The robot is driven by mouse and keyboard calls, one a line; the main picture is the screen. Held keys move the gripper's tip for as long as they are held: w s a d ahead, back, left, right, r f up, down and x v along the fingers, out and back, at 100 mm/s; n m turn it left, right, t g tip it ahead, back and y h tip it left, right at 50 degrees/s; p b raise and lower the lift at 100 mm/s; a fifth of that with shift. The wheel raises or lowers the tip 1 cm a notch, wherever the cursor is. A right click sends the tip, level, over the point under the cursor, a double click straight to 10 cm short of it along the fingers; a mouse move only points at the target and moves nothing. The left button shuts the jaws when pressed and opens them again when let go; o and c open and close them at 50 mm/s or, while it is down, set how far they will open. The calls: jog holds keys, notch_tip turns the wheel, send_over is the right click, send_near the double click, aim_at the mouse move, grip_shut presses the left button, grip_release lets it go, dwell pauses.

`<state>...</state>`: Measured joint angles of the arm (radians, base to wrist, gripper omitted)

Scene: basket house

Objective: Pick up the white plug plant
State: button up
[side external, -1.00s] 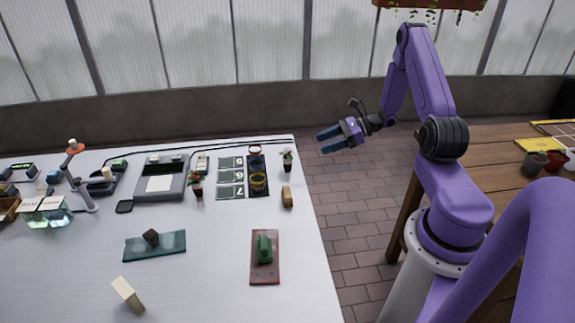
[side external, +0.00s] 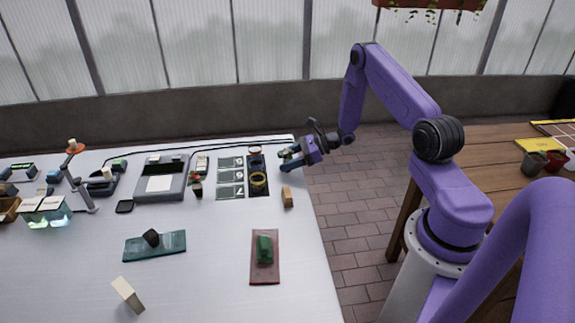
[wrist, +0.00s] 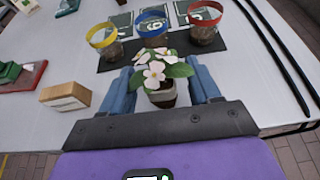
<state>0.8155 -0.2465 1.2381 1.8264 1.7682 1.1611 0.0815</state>
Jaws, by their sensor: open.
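The white plug plant (wrist: 160,75) has white flowers, green leaves and a small dark pot with a pale band. In the wrist view it stands upright between the two blue fingers of my gripper (wrist: 162,92). The fingers are open, with one on each side of the pot, and a gap shows at least on the right. In the side external view my gripper (side external: 288,158) is at the table's right back edge. It mostly hides the plant there.
A wooden block (side external: 287,197) stands just in front of my gripper. A black mat (wrist: 120,58) with ring-topped jars, one of them yellow-rimmed (wrist: 103,40), lies beyond the plant. Black cables (wrist: 270,45) run along the table's edge.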

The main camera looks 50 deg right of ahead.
jog(key=shift+x, duration=0.85)
jog(key=c, duration=1)
jog(key=shift+r, duration=0.2)
